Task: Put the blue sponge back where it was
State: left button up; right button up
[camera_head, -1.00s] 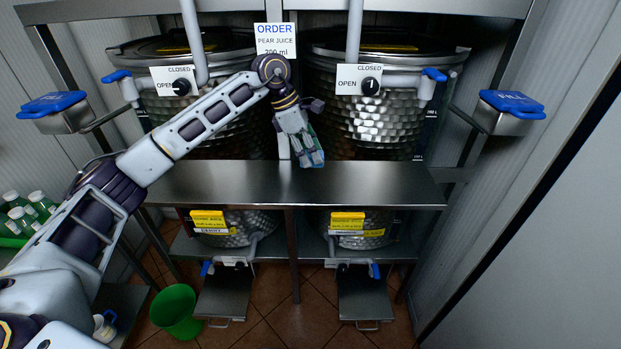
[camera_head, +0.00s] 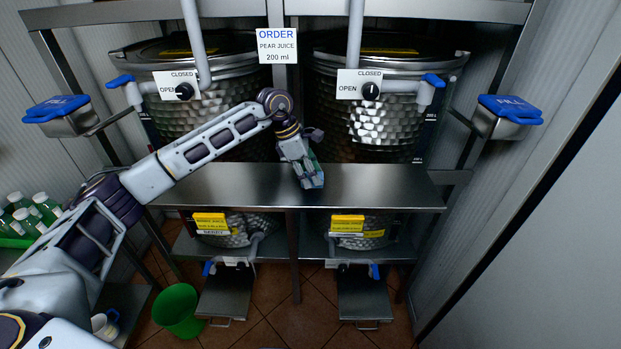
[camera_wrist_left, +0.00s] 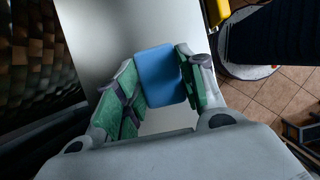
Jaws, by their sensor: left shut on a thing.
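The blue sponge (camera_wrist_left: 158,75) is between the green-padded fingers of my left gripper (camera_head: 309,180) in the left wrist view. My left gripper is shut on it. In the head view the gripper points down at the middle of the bare metal shelf (camera_head: 230,187), in front of the two steel tanks. The fingers mostly hide the sponge there. I cannot tell whether the sponge touches the shelf. My right gripper is not in view.
A left tank (camera_head: 215,85) and a right tank (camera_head: 390,130) stand behind the shelf, with valve levers and pipes. An order sign (camera_head: 277,46) hangs between them. A green bucket (camera_head: 178,312) is on the floor. The shelf is clear on both sides of the gripper.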

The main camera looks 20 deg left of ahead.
pick_arm(q)
notch_tip(320, 180, down, 2)
jog(key=shift+p, duration=0.3)
jog(key=shift+f, duration=0.2)
jog(key=o, duration=1)
jog(key=shift+r, duration=0.15)
jog(key=b+v, duration=0.3)
jog(key=v, duration=0.9)
